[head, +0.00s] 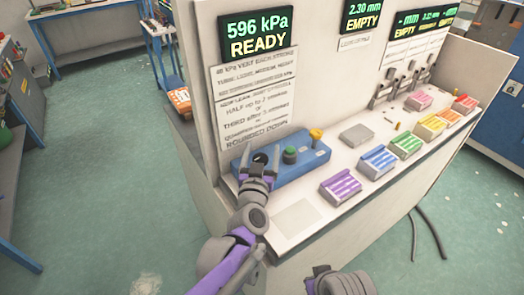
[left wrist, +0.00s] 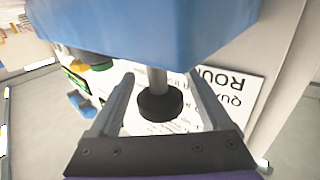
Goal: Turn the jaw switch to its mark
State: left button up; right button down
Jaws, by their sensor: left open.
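A blue control box (head: 300,166) stands on the white bench. It carries a black knob (head: 260,158) at its left end, a green button (head: 290,155) and a yellow knob (head: 316,134). No label shows which is the jaw switch, and I see no mark. My left gripper (head: 259,167) is open at the black knob. In the left wrist view the black knob (left wrist: 160,104) on its grey shaft sits between the two open fingers, with a gap on each side. The blue box (left wrist: 150,30) fills the top there.
A purple block (head: 340,188) and several other coloured blocks lie to the right on the bench, with a grey block (head: 356,135) behind. A white panel with text and displays, one reading 596 kPa READY (head: 256,36), rises behind the box. A pale square (head: 294,218) on the front is bare.

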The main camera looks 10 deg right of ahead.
pick_arm(q)
jog(key=shift+c, duration=0.2)
grip_shut()
dwell(0.3)
